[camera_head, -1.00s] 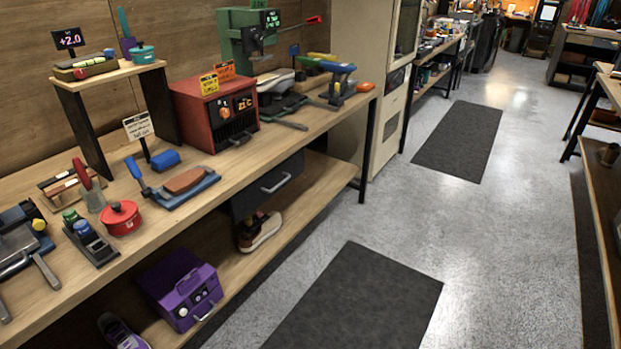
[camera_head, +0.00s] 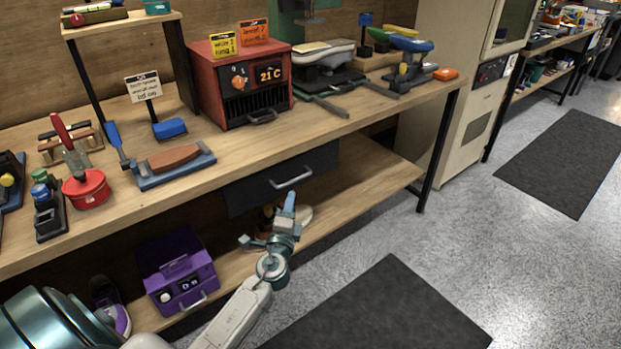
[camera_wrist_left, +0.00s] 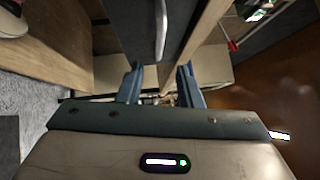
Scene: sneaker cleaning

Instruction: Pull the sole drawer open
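The sole drawer (camera_head: 246,194) is a dark grey box hung under the bench top, with a light metal bar handle (camera_head: 291,178); it looks closed. In the left wrist view, the dark drawer front (camera_wrist_left: 130,22) is at the top and its handle (camera_wrist_left: 160,32) runs upright just ahead of my fingers. My left gripper (camera_head: 284,218) is below and in front of the handle, apart from it. In the left wrist view, my left gripper (camera_wrist_left: 159,82) shows two blue fingers spread apart with nothing between them. My right gripper is not in view.
The wooden bench top (camera_head: 238,148) overhangs the drawer. The floor in front is open, with a dark mat (camera_head: 390,315).

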